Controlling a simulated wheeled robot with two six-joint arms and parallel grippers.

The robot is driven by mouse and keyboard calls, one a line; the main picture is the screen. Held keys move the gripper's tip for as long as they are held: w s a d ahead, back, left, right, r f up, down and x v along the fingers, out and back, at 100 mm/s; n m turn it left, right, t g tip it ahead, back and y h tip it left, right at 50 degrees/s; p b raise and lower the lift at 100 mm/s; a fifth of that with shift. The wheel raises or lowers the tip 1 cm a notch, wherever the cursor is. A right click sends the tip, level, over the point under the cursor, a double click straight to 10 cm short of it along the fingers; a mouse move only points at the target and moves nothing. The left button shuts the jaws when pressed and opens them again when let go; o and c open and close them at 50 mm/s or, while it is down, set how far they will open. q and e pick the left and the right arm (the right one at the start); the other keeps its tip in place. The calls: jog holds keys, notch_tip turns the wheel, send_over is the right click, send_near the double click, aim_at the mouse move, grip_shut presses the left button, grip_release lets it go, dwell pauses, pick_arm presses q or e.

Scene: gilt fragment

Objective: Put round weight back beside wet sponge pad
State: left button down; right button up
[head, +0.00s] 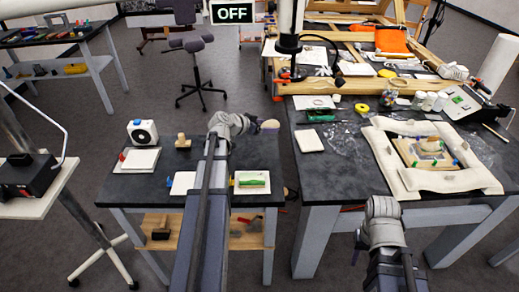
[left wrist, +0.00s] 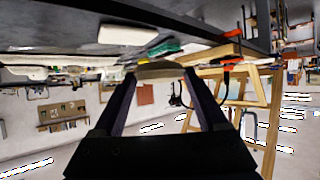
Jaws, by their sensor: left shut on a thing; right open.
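My left gripper (head: 258,125) is shut on a small beige-brown rounded thing (head: 270,125), which looks like the round weight. It holds the thing in the air over the gap between the two dark tables. In the left wrist view the thing (left wrist: 160,70) sits between the two fingertips. A plain white pad (head: 310,141), likely the wet sponge pad, lies at the left edge of the right table, right of and apart from the held thing. The pad also shows in the left wrist view (left wrist: 127,35). My right gripper (head: 384,207) is in front of the right table; its fingers are hidden.
A cream padded frame around a gilt fragment (head: 428,150) takes up the right table's front. A green-handled tool (head: 321,115) lies behind the white pad. The left table carries white pads (head: 138,160), a white device (head: 142,132) and a wooden block (head: 183,141).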

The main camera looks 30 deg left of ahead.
pick_arm(q)
jog(key=shift+n+y, duration=0.3)
jog(key=a+f+b, duration=0.1)
jog(key=f+b, duration=0.2)
jog(key=a+f+b, duration=0.1)
jog(key=f+b, duration=0.2)
jog(key=s+a+f+b, duration=0.1)
jog(key=f+b, duration=0.3)
jog(key=shift+s+a, duration=0.1)
jog(key=shift+a, duration=0.25)
jog(key=shift+f, duration=0.1)
jog(key=shift+f, duration=0.2)
grip_release()
jog(key=shift+r, duration=0.1)
